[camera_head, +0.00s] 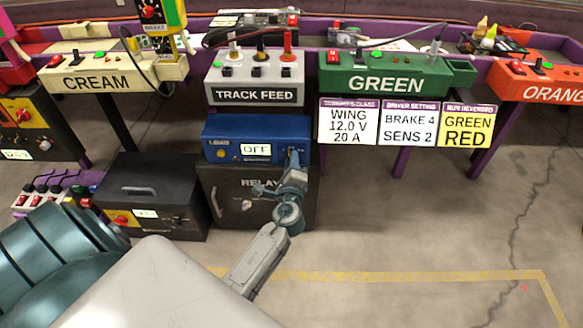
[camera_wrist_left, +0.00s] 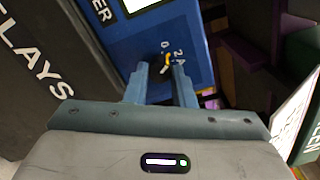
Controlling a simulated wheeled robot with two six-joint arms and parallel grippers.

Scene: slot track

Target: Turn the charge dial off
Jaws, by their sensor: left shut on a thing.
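The blue charger box (camera_head: 226,135) stands on top of the black relay cabinet (camera_head: 215,185), and its front display reads OFF. In the left wrist view, the box's blue panel (camera_wrist_left: 195,45) carries a small dark dial (camera_wrist_left: 157,66) with a yellow mark and small white lettering beside it. My left gripper (camera_head: 294,160) is at the right end of the box's front. In the left wrist view its two fingers (camera_wrist_left: 159,80) are on either side of the dial, shut on it. The fingers partly hide the dial. My right gripper is not in view.
The grey TRACK FEED box (camera_head: 254,78) stands above and behind the charger. The green box (camera_head: 385,75) and hanging signs (camera_head: 406,122) are to the right. A dark box (camera_head: 150,195) stands on the floor at left. The floor at right is clear.

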